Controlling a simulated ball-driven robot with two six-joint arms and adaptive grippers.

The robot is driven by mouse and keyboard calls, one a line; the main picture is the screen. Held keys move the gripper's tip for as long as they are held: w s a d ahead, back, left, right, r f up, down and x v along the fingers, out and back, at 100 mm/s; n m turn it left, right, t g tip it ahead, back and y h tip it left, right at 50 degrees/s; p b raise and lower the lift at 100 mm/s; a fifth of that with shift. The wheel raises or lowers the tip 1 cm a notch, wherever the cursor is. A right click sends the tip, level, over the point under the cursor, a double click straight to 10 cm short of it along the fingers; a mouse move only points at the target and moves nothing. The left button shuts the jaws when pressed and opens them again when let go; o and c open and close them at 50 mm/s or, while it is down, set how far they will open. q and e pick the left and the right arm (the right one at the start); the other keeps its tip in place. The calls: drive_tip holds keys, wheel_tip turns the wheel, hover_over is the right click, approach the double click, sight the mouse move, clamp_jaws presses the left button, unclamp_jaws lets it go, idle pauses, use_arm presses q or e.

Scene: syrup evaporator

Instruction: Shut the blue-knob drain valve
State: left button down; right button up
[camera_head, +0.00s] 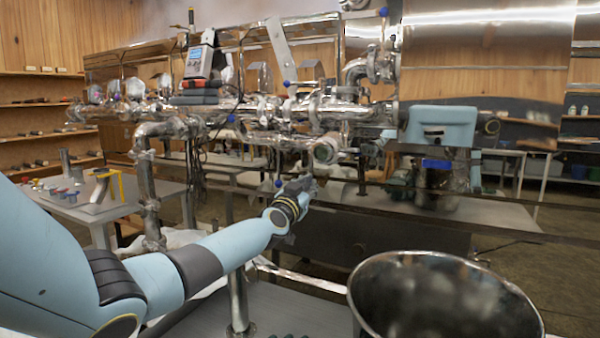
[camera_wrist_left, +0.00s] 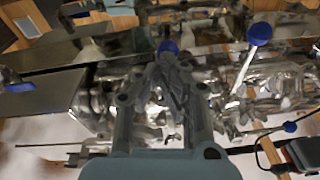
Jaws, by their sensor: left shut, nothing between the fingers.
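My left gripper (camera_head: 304,185) is shut and empty below the steel pipework. A blue knob (camera_head: 278,183) hangs on a thin stem just left of it in the head view. In the left wrist view, the fingers of my left gripper (camera_wrist_left: 168,62) come together close to a blue knob (camera_wrist_left: 168,46); I cannot tell whether they touch it. Another blue knob (camera_wrist_left: 260,33) ends a pale lever to the right. Several blue knobs are on the pipes, so I cannot tell which belongs to the drain valve.
A large steel pot (camera_head: 440,265) stands at the front right. Steel pipes (camera_head: 290,108) run across above my left gripper. A side table (camera_head: 75,195) with small coloured jars is at the left. Wooden shelves line the wall behind.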

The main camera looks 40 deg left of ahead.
use_arm(q)
drive_tip(key=shift+w, duration=0.15)
idle(0.5)
drive_tip(key=v, duration=1.2)
